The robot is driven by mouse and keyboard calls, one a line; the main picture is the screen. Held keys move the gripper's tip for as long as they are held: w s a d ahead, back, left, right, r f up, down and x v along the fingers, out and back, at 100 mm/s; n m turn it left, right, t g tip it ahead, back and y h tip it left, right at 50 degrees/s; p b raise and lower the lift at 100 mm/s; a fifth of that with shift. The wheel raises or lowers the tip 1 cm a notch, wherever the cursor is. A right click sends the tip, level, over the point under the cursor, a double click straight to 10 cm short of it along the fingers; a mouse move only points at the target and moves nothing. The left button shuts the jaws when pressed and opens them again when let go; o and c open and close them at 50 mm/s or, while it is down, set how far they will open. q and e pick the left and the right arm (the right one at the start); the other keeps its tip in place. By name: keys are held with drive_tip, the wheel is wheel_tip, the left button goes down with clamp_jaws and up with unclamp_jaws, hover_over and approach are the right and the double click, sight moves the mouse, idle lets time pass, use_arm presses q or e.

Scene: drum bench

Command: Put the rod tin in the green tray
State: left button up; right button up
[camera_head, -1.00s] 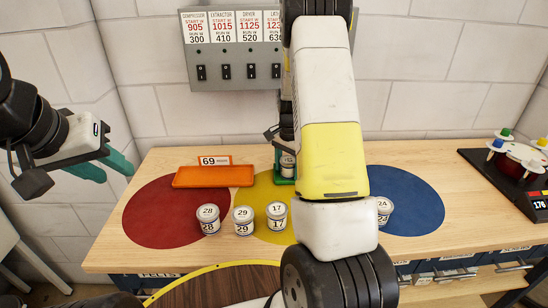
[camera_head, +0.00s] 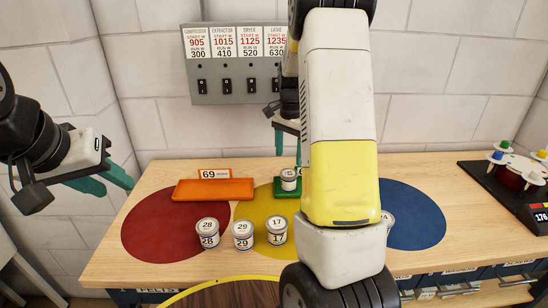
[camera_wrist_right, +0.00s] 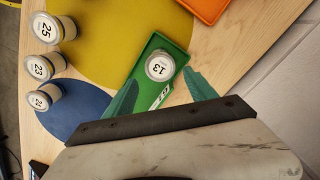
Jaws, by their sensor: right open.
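A white tin with a grey lid marked 13 (camera_wrist_right: 160,67) stands upright in the green tray (camera_wrist_right: 160,42). In the head view the tin (camera_head: 289,179) and the green tray (camera_head: 280,191) are partly hidden by my right arm. No label I can read says "rod". My right gripper (camera_head: 286,124) is open and empty, above the tin; in the right wrist view its teal fingers (camera_wrist_right: 163,90) are apart, near the tin's sides in the picture. My left gripper (camera_head: 106,181) is open and empty, left of the bench.
Tins 28 (camera_head: 207,233), 29 (camera_head: 243,235) and 17 (camera_head: 277,230) stand along the front. Tins 25 (camera_wrist_right: 55,28), 23 (camera_wrist_right: 47,67) and 24 (camera_wrist_right: 44,97) show in the wrist view. An orange tray (camera_head: 214,190) lies left of the green one. A switch panel (camera_head: 236,65) hangs behind.

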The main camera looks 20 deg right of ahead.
drive_tip(key=shift+s+r, duration=0.1)
drive_tip(key=shift+r, duration=0.35)
drive_tip(key=s+a+r+n+t+y, duration=0.25)
drive_tip(key=s+a+r+n, duration=0.45)
drive_tip(key=s+r, duration=0.45)
drive_tip(key=s+a+r+n+t, duration=0.1)
drive_tip(key=s+a+n+t, duration=0.1)
drive_tip(key=s, duration=0.4)
drive_tip(key=s+a+r+n+t, duration=0.1)
drive_tip(key=s+a+r+n, duration=0.1)
drive_tip(key=s, duration=0.5)
drive_tip(key=a+n, duration=0.1)
drive_tip(key=a, duration=0.1)
drive_tip(key=shift+a+r+n+t, duration=0.3)
drive_tip(key=shift+t, duration=0.05)
